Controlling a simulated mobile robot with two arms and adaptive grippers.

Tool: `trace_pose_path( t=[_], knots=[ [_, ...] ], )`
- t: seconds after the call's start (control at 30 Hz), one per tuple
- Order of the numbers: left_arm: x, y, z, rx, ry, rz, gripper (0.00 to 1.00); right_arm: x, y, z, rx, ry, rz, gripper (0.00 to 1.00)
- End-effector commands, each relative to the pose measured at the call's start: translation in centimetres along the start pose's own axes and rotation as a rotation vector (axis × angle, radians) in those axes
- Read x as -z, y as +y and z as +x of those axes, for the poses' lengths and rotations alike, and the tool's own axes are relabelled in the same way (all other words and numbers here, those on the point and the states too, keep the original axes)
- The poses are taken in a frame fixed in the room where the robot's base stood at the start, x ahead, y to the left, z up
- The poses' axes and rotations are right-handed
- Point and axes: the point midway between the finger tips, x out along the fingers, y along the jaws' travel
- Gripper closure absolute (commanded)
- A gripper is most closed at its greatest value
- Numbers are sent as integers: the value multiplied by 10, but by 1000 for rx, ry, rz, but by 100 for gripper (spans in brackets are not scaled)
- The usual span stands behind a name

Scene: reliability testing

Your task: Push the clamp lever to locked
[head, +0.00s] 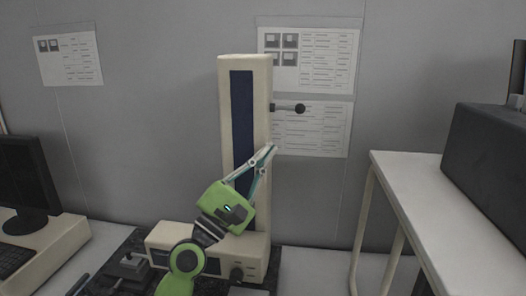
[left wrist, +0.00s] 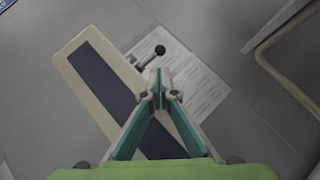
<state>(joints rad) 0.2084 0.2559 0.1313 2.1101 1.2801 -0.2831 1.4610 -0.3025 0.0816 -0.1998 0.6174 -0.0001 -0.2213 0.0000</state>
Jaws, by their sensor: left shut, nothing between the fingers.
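The clamp lever (head: 288,108) is a short dark rod with a black ball knob. It sticks out to the right from the upper side of a cream column (head: 260,75) with a dark blue front strip. In the left wrist view the lever knob (left wrist: 160,50) shows just beyond my fingertips, and the column (left wrist: 75,68) lies to the left. My left gripper (head: 272,148) is shut and empty, below the lever and apart from it in the head view. Its fingertips also show in the left wrist view (left wrist: 158,75). My right gripper is not in view.
Printed sheets (head: 318,60) hang on the grey wall behind the lever. A white table (head: 385,168) with a dark box (head: 490,150) stands at the right. A monitor (head: 25,180) is at the left. The space right of the column is free.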

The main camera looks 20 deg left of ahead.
Motion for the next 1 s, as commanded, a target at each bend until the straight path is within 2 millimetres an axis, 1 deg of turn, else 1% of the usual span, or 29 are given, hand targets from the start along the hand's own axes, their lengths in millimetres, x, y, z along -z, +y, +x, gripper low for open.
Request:
trace_pose_path(
  t=[0.03,0.2,0.3,0.43,0.5,0.63,1.0],
  knots=[
    [-4,5,15,-2,-2,-1,100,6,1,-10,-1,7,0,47],
    [-3,4,52,-2,-2,-1,100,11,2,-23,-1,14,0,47],
    [-2,3,70,-1,0,0,100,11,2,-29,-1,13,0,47],
    [-2,2,88,-1,0,0,100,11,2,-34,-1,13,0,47],
    [-1,1,94,0,0,0,100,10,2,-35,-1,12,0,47],
    [0,0,100,1,0,0,100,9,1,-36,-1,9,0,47],
    [0,0,100,0,1,1,100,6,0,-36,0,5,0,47]
  ],
)
